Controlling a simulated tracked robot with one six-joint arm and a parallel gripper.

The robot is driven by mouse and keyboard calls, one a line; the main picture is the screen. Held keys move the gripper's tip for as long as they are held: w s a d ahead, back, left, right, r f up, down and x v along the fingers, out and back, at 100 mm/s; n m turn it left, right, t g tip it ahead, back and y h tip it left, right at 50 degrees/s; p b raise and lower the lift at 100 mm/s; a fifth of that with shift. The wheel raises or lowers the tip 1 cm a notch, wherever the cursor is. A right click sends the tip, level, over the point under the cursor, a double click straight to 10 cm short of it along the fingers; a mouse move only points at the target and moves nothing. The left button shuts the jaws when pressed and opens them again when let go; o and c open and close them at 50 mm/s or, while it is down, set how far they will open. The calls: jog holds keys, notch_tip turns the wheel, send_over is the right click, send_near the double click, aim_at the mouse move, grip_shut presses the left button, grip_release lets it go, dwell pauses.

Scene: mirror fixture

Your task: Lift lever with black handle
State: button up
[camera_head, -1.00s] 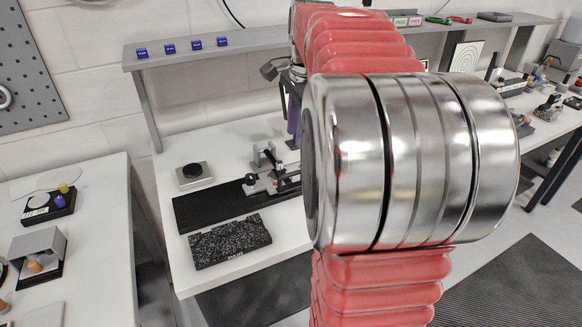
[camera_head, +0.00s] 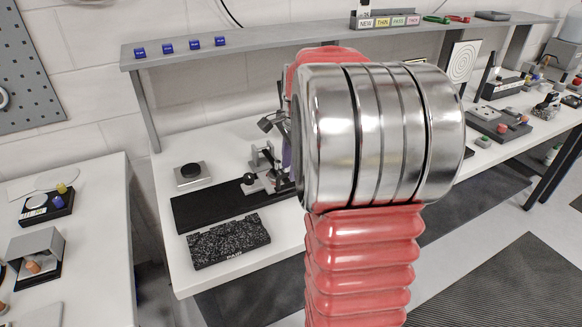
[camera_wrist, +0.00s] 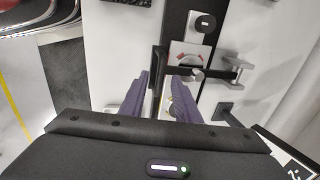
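The fixture (camera_head: 266,184) stands on a black base plate (camera_head: 205,209) on the white bench in the head view. A black ball knob (camera_head: 249,179) sits at its left end; the wrist view appears to show this knob (camera_wrist: 205,24) near the top, ahead of and right of my fingers. My gripper (camera_wrist: 160,82) shows two purple fingers, spread apart. A dark upright bar (camera_wrist: 157,85) shows in the gap between them; I cannot tell whether they touch it. In the head view my arm hides most of the gripper and the fixture's right side.
A speckled dark block (camera_head: 230,241) lies in front of the base plate. A small square plate with a black disc (camera_head: 190,173) sits behind it. A shelf (camera_head: 240,48) with blue blocks runs along the back. A metal clamp part (camera_wrist: 235,72) stands right of the fingers.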

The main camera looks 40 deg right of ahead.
jog(key=shift+f, duration=0.45)
grip_shut()
dwell(0.5)
